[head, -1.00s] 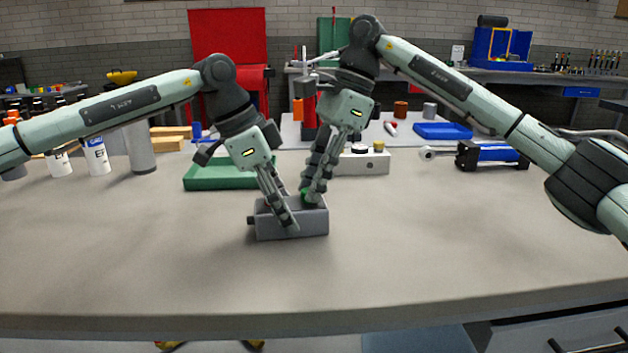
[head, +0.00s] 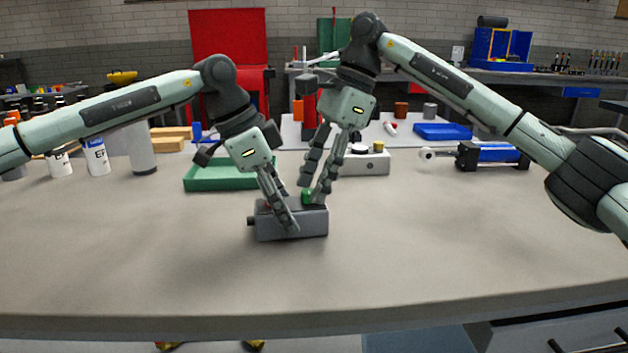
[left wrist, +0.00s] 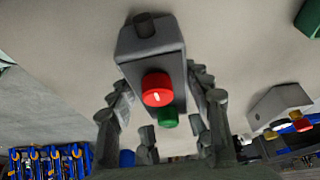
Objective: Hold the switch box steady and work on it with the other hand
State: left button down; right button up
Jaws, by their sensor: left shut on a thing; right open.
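The grey switch box (head: 310,224) sits on the bench with a dark stub on its left end. My left gripper (head: 284,212) is shut on it, one finger across the front face. In the left wrist view the box (left wrist: 150,42) is between my left fingers, with a round red button (left wrist: 157,89) and a green button (left wrist: 168,119) on its face. In the head view the green button (head: 306,195) shows at the top right and the red one is mostly hidden. My right gripper (head: 314,192) is open, its spread fingertips right at the green button; contact is unclear.
A green tray (head: 222,179) lies behind the box. A pale control box (head: 366,163) stands behind to the right, and a blue cylinder (head: 497,153) lies farther right. White bottles (head: 97,158) stand at the left. The bench front is clear.

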jog(key=v, duration=1.1)
jog(key=shift+r, duration=0.3)
jog(key=shift+d, duration=0.15)
pick_arm(q)
jog(key=c, duration=0.6)
grip_release()
